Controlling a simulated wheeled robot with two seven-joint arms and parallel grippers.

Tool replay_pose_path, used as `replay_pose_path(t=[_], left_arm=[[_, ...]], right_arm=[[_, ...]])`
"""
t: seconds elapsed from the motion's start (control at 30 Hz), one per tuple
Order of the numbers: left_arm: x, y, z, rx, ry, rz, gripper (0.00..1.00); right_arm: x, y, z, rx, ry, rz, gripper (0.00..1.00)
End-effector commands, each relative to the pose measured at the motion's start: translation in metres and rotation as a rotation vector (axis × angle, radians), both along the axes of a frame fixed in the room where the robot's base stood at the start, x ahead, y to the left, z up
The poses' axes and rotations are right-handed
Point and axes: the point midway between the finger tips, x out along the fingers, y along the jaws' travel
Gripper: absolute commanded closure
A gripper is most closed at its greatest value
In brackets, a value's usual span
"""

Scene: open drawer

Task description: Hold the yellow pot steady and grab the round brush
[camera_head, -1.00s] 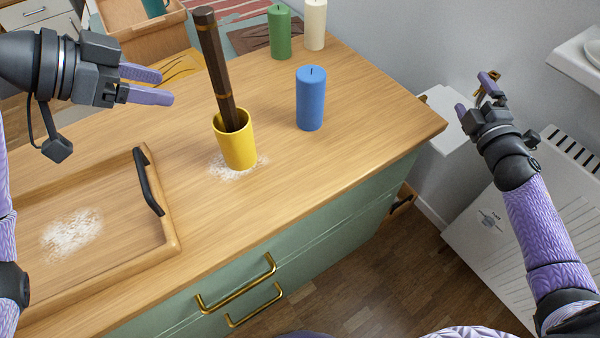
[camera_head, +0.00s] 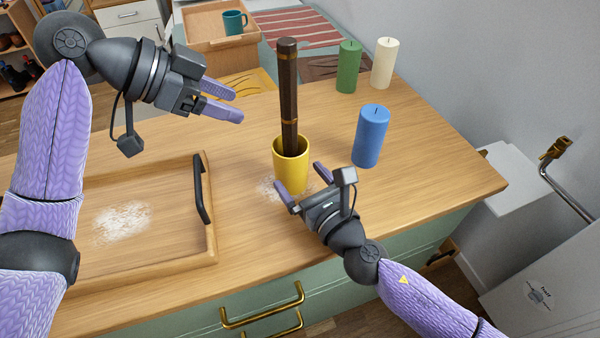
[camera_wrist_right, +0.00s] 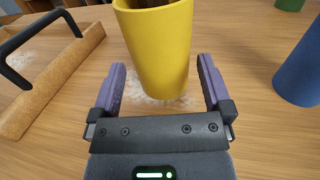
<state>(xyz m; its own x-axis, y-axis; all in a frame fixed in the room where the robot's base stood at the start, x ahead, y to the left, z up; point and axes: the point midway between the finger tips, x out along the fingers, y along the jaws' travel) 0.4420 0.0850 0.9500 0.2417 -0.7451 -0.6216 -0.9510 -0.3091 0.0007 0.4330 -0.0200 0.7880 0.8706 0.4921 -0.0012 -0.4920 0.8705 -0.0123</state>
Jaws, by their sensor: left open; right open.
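The yellow pot (camera_head: 291,170) stands upright on the wooden counter with the brush (camera_head: 288,95) in it. The brush's dark brown handle sticks up out of the pot; its lower end is hidden inside. My right gripper (camera_head: 300,184) is open at the near side of the pot. In the right wrist view the pot (camera_wrist_right: 158,50) is ahead between the spread fingers (camera_wrist_right: 160,85), with gaps visible on both sides. My left gripper (camera_head: 240,103) is open and empty, to the left of the brush handle and above the counter.
A blue candle (camera_head: 371,136) stands right of the pot; a green candle (camera_head: 348,66) and a cream candle (camera_head: 384,63) stand behind. A wooden tray (camera_head: 211,225) with a black handle lies at left. White powder surrounds the pot's base. A crate holds a teal mug (camera_head: 235,22).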

Motion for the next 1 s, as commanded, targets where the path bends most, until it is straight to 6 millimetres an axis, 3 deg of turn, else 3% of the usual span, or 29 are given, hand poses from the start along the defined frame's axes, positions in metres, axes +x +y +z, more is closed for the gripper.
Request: replay_pose_path(t=[0.2, 0.47, 0.83, 1.0], left_arm=[[0.000, 0.000, 0.000, 0.000, 0.000, 0.000, 0.41], [0.000, 0.000, 0.000, 0.000, 0.000, 0.000, 0.41], [0.000, 0.000, 0.000, 0.000, 0.000, 0.000, 0.41], [0.000, 0.000, 0.000, 0.000, 0.000, 0.000, 0.39]], right_arm=[[0.025, 0.014, 0.000, 0.002, 0.001, 0.000, 0.00], [0.028, 0.015, 0.000, 0.002, 0.002, 0.000, 0.00], [0.027, 0.015, 0.000, 0.002, 0.002, 0.000, 0.76], [0.027, 0.015, 0.000, 0.002, 0.002, -0.001, 0.77]])
